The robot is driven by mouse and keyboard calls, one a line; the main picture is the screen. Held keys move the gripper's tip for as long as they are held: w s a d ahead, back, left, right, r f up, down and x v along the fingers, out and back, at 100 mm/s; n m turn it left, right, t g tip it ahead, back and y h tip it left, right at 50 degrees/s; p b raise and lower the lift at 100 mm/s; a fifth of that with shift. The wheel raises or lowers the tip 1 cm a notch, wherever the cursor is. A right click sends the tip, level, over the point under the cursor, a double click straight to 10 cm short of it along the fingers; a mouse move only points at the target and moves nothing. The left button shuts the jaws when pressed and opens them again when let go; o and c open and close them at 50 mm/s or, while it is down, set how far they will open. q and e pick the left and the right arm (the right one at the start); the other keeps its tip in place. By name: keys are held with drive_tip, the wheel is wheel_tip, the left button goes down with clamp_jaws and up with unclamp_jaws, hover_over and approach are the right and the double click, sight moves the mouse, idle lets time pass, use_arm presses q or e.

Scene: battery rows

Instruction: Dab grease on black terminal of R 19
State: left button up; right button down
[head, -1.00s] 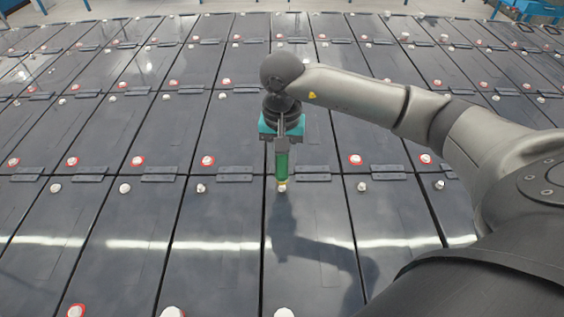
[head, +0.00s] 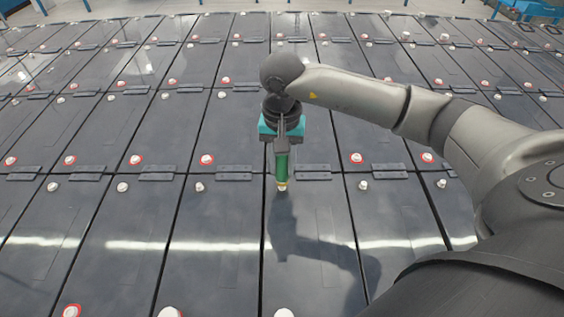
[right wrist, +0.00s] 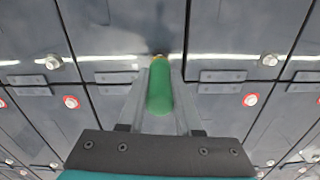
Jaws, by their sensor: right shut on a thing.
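My right gripper (head: 282,148) is shut on a green grease tube (head: 282,167), which points down with a yellowish tip. The tip is at or just above a small pale terminal (head: 282,188) at the far end of a dark battery (head: 305,260). I cannot tell whether they touch. In the right wrist view the green tube (right wrist: 160,92) sits between the two grey fingers, and its tip hides the terminal there. No label reading R 19 is legible. My left gripper is not in view.
Rows of dark batteries fill the floor on all sides. Neighbouring terminals stand left (head: 199,187) and right (head: 363,185) of the tube. Red-ringed terminals (head: 206,159) and grey connector plates (head: 234,172) lie just beyond. A teal bench (head: 528,10) is far back right.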

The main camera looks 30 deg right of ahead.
drive_tip(key=shift+f+b, duration=0.5)
drive_tip(key=shift+f, duration=0.05)
idle(0.8)
drive_tip(key=shift+r, duration=0.1)
idle(0.5)
drive_tip(key=shift+r+p, duration=2.4)
drive_tip(key=shift+r, duration=1.6)
drive_tip(key=shift+f, duration=0.1)
